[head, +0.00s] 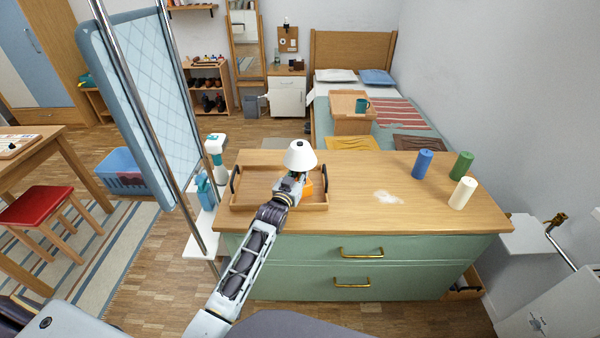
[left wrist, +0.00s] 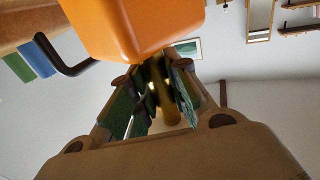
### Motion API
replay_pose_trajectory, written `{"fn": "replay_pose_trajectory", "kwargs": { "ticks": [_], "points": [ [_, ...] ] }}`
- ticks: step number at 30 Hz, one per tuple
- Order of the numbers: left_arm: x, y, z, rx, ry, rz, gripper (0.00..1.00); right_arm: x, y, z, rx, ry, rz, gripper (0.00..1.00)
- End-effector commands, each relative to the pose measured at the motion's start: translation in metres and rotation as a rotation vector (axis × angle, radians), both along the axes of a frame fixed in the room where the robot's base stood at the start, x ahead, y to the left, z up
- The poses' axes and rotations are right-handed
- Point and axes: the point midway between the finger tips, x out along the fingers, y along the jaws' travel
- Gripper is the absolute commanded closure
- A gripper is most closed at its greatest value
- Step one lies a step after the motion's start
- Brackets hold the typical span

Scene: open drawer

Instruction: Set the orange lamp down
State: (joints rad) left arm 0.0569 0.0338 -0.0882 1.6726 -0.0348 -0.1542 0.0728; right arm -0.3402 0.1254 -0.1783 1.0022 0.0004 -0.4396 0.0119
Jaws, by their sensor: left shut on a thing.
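The orange lamp has a white shade (head: 300,155) and an orange base (head: 307,189). In the left wrist view the orange base (left wrist: 145,25) fills the top, with a brass stem (left wrist: 165,95) running between my fingers. My left gripper (head: 294,181) is shut on this stem. The lamp is upright at the right part of a wooden tray (head: 250,209) with dark handles. My gripper and arm partly hide the base, and I cannot tell whether it touches the tray. My right gripper is not in view.
The tray stands on the left of a wooden-topped green dresser (head: 400,250). Blue (head: 422,164), green (head: 461,165) and cream (head: 462,193) cylinders stand at its right. A whitish patch (head: 387,197) marks the otherwise clear middle. A blue screen (head: 145,105) stands left.

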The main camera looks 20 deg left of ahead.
Motion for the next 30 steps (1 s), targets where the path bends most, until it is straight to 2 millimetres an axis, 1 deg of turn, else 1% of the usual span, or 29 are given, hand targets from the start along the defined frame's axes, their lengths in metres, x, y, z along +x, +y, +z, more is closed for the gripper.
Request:
{"fn": "replay_pose_trajectory", "kwargs": {
  "ticks": [16,17,21,30],
  "points": [
    [-0.001,0.000,-0.015,-0.001,0.009,0.000,1.00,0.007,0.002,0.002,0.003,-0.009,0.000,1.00],
    [-0.001,0.000,-0.017,-0.001,0.014,0.000,0.78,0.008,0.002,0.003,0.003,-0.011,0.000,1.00],
    [-0.001,0.000,-0.017,-0.001,0.013,0.000,0.60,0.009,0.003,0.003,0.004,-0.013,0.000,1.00],
    [0.000,0.000,-0.012,0.000,0.006,0.000,0.60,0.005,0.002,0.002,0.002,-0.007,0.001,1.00]
  ]
}}
